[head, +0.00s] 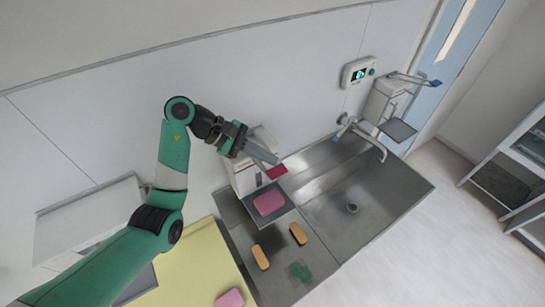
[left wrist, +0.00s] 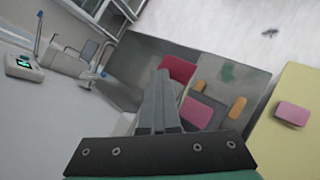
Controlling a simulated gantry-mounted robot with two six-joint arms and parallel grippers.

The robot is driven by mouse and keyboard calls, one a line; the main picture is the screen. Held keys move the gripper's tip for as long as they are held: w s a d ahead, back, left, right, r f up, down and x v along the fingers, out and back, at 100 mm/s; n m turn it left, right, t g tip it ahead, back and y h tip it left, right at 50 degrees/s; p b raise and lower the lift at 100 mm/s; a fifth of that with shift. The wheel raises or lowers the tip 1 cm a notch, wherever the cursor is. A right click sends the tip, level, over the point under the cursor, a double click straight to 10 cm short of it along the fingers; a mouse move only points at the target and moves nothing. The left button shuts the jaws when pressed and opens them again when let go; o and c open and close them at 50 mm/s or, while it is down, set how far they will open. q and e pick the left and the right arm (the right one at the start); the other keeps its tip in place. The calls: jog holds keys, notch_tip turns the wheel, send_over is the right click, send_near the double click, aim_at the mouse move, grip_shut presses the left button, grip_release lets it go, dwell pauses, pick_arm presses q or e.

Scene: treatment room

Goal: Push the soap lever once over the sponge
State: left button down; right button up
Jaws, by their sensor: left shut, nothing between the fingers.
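A white soap dispenser (head: 243,178) is mounted on the wall at the left end of the sink, with a red lever (head: 277,171) at its front. A pink sponge (head: 269,203) lies on the tray below the lever. My left gripper (head: 274,158) is shut and empty, its fingertips just above and behind the lever; I cannot tell whether they touch it. In the left wrist view, the shut fingers (left wrist: 162,76) point past the red lever (left wrist: 178,69), and the pink sponge (left wrist: 194,112) lies to their right. The fingers hide part of the dispenser. My right gripper is not in view.
Two orange sponges (head: 298,233) and a green scrubber (head: 300,272) lie on the steel counter (head: 238,222). Another pink sponge (head: 230,298) is on a yellow surface (head: 190,262). A faucet (head: 365,138) stands over the sink at right, near a second dispenser (head: 378,105).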

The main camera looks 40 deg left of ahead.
pick_arm(q)
jog(key=shift+w+a+r+p, duration=0.15)
jog(key=shift+r+p, duration=0.15)
jog(key=shift+r, duration=0.3)
jog(key=shift+s+a+r+p, duration=0.1)
jog(key=shift+r+p, duration=0.15)
jog(key=shift+r, duration=0.4)
jog(key=shift+w+a+r+p, duration=0.15)
jog(key=shift+r+p, duration=0.15)
jog(key=shift+r, duration=0.3)
jog(key=shift+s, duration=0.1)
jog(key=r+p, duration=0.1)
jog(key=r, duration=0.1)
jog(key=a+r+p, duration=0.1)
jog(key=r, duration=0.2)
jog(key=shift+a, duration=0.15)
